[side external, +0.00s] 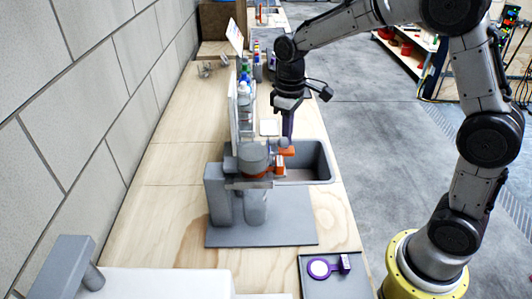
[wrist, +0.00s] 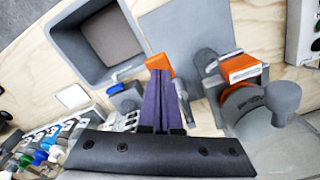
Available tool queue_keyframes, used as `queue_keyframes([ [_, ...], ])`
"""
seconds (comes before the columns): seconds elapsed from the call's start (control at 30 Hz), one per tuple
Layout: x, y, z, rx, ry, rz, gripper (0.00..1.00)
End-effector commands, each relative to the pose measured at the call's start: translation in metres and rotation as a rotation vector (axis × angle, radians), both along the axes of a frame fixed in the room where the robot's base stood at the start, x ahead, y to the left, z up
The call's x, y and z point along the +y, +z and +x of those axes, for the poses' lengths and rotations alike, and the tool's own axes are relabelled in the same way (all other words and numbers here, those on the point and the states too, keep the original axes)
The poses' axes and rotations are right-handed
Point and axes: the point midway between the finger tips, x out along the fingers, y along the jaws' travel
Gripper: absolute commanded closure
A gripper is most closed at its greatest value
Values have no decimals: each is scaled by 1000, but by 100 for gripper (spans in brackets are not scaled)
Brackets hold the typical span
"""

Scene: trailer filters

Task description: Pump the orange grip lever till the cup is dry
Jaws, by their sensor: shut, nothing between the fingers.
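The orange grip lever (side external: 286,151) sticks out to the right from the grey pump stand (side external: 217,190). In the wrist view the orange grip (wrist: 158,65) shows just beyond my fingertips. My gripper (side external: 287,136) points down with its purple fingers shut and empty, right above or beside the grip; I cannot tell whether they touch it. The fingers also show in the wrist view (wrist: 164,90). A grey round cup (side external: 254,157) sits in the stand above an orange band. Its inside and any liquid level cannot be made out.
A grey sink basin (side external: 322,165) lies just right of the stand. Bottles and a white panel (side external: 232,110) stand behind. A purple ringed tool (side external: 319,268) lies on a dark tray at the front. Bare wooden bench (side external: 165,190) is free on the left.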

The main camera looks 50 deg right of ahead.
Motion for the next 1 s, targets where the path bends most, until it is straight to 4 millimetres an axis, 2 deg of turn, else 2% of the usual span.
queue_keyframes([
  [1.0, 0, -56, 0, 1, 0, 1, 100],
])
